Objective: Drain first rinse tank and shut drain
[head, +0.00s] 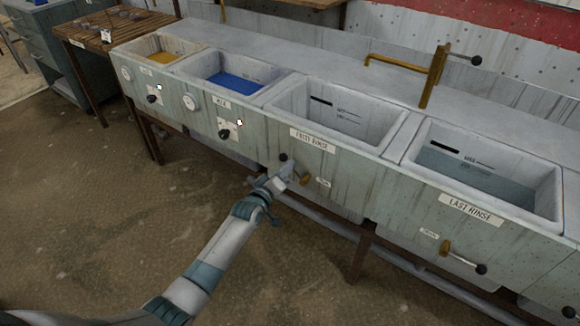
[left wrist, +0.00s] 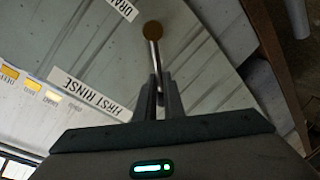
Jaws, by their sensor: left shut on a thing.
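The first rinse tank (head: 345,118) is the white basin in the middle of the bench. Its inner walls and level marks show, and I can make out no water surface in it. Its drain lever has a brass pivot (head: 305,180) on the front panel and a dark knob (head: 283,157) up and left of it. My left gripper (head: 280,181) is at this lever. In the left wrist view the fingers (left wrist: 160,97) are shut on the lever's metal bar (left wrist: 155,58), below the round brass pivot (left wrist: 153,30). The fingers hide the bar's end. My right gripper is out of view.
The last rinse tank (head: 480,180) at right holds greyish water; its drain lever (head: 462,257) points right. Tanks with blue (head: 232,83) and amber (head: 165,57) liquid stand at left. A brass tap (head: 436,78) stands behind. A pipe (head: 320,214) and bench legs are below.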

